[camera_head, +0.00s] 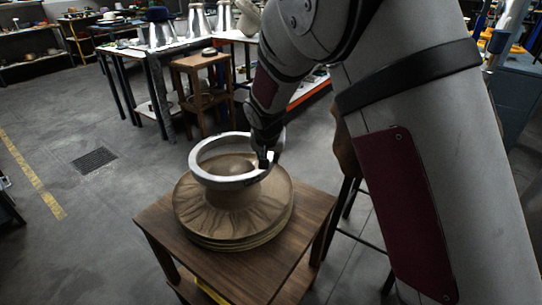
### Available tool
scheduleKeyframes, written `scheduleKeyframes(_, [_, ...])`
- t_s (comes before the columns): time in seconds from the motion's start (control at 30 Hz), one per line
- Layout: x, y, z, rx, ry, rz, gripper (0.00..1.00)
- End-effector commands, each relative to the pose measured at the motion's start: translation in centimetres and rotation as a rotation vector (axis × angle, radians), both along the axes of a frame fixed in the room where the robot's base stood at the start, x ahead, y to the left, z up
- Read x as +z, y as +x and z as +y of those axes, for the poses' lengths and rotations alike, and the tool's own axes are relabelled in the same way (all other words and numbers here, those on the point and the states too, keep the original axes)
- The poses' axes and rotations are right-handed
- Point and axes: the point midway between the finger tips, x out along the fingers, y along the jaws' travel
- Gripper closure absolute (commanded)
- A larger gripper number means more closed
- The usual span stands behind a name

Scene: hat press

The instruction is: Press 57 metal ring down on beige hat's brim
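The beige hat (235,218) sits on the wooden stand (298,258), its wide wrinkled brim spread out over stacked round layers. The metal ring (217,182), silver and flat, is around the upper part of the hat, well above the brim on the near side. My gripper (264,162) is at the ring's right rim, coming down from above. Its fingers appear to be closed on the rim, though they are small and dark here. The number on the ring cannot be read.
A small wooden stool (203,62) and a long table with metal hat forms (160,34) stand behind. A dark stool leg (350,200) is right of the stand. The floor to the left is clear, with a drain grate (94,160).

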Motion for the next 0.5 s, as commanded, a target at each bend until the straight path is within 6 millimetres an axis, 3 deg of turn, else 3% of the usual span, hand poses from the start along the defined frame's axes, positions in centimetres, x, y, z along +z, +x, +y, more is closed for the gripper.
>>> scheduleKeyframes(0.5, [-4.7,0.1,0.0,0.000,0.001,-0.001,1.00])
